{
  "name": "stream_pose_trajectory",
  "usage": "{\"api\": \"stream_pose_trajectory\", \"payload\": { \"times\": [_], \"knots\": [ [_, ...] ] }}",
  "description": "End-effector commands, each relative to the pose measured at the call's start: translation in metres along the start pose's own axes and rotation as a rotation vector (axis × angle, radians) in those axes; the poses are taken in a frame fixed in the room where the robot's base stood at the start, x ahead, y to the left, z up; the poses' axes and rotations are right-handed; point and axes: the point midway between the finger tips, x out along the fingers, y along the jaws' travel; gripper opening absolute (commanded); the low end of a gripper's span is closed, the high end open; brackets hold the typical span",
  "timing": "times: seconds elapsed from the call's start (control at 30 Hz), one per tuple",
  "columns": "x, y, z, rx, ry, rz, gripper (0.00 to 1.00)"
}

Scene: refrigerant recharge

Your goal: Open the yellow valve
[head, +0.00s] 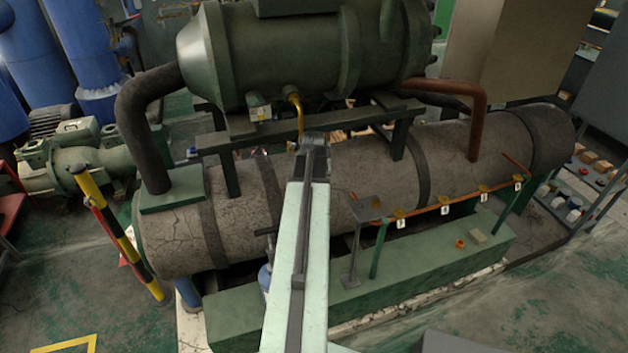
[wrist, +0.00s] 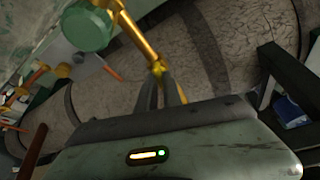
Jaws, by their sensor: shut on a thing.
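A yellow pipe fitting, which I take to be the yellow valve (head: 297,101), hangs below the large green tank in the head view. In the wrist view the yellow valve (wrist: 136,42) runs down from a round green end to a small joint, and its lower yellow part reaches between my fingers. My gripper (wrist: 164,82) is shut on this part; the two dark fingers stand on either side of it. In the head view my pale arm reaches up to just below the yellow fitting, and my fingertips are too small to make out. The valve's turn position cannot be told.
A large cracked grey cylinder (head: 365,165) lies behind my arm. An orange pipe (head: 440,207) with several small labelled valves runs along its right front. A green base beam (head: 400,268) lies in front. A yellow-black post (head: 118,230) stands at left. Open floor lies at lower left.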

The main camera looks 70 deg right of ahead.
Motion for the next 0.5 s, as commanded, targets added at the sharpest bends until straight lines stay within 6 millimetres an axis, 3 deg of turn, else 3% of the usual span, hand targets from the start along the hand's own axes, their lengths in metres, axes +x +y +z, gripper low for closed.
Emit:
{"api": "stream_pose_trajectory", "payload": {
  "times": [0.5],
  "knots": [
    [0.0002, -0.0009, 0.0026, -0.061, -0.007, -0.029, 0.00]
  ]
}}
